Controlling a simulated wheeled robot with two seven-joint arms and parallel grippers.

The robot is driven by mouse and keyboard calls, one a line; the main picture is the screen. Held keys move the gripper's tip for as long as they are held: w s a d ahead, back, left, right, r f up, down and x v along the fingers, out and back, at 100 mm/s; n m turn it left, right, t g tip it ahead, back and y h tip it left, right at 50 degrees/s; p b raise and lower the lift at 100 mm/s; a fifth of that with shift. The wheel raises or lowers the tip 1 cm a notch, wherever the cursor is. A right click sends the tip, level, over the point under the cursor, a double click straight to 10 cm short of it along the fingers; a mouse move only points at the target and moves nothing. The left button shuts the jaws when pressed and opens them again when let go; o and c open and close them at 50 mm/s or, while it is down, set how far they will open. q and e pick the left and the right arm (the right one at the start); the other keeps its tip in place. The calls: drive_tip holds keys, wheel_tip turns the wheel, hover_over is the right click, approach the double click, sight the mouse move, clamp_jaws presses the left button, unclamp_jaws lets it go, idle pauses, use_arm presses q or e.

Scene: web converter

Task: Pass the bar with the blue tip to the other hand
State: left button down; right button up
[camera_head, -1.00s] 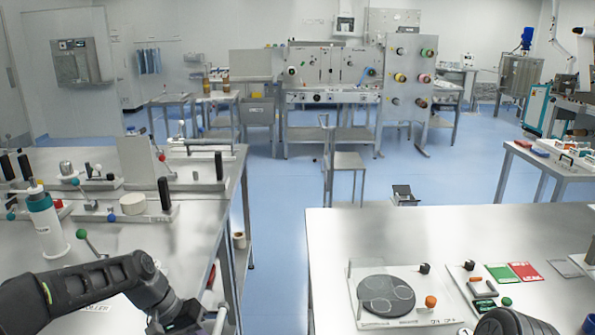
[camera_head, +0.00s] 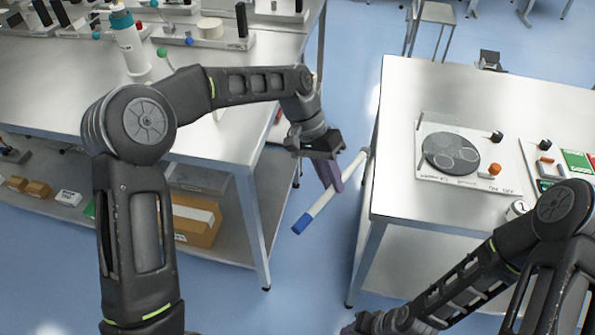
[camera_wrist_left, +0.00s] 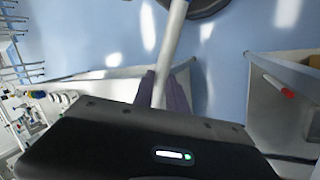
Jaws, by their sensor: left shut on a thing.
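The bar is a white rod with a blue tip (camera_head: 301,223); its white shaft (camera_head: 352,168) slants up to the right in the head view. My left gripper (camera_head: 331,178) is shut on the bar near its middle and holds it in the air over the gap between the two tables. In the left wrist view the bar (camera_wrist_left: 172,40) runs up from between the fingers (camera_wrist_left: 164,92); its blue tip does not show there. My right gripper (camera_head: 362,325) is only partly in view at the bottom edge, dark and apart from the bar, and its jaw opening cannot be made out.
The left table (camera_head: 70,100) carries a white bottle (camera_head: 130,45) and several fixtures, with boxes (camera_head: 195,220) on its lower shelf. The right table (camera_head: 400,100) holds a white board with a dark disc (camera_head: 450,152). Blue floor (camera_head: 300,285) lies open between them.

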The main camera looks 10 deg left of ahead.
use_arm(q)
drive_tip(key=d+m+g, duration=0.1)
drive_tip(key=d+m, duration=0.2)
drive_tip(key=d, duration=0.7)
drive_tip(key=shift+y, duration=0.4)
drive_tip(key=shift+s, duration=0.1)
use_arm(e)
drive_tip(key=shift+o, duration=0.5)
drive_tip(key=shift+o, duration=0.2)
drive_tip(key=shift+w+r, duration=0.1)
drive_tip(key=shift+w, duration=0.05)
drive_tip(key=w+d+r+m+t, duration=0.2)
drive_tip(key=w+r+m, duration=0.1)
drive_tip(key=w+r, duration=1.1)
use_arm(q)
drive_tip(key=shift+r, duration=0.1)
use_arm(e)
wheel_tip(320, 180, up, 23)
drive_tip(key=s+a+m+t+y, duration=0.2)
drive_tip(key=m, duration=0.1)
drive_tip(key=shift+s+a+t, duration=0.2)
drive_tip(key=shift+t, duration=0.2)
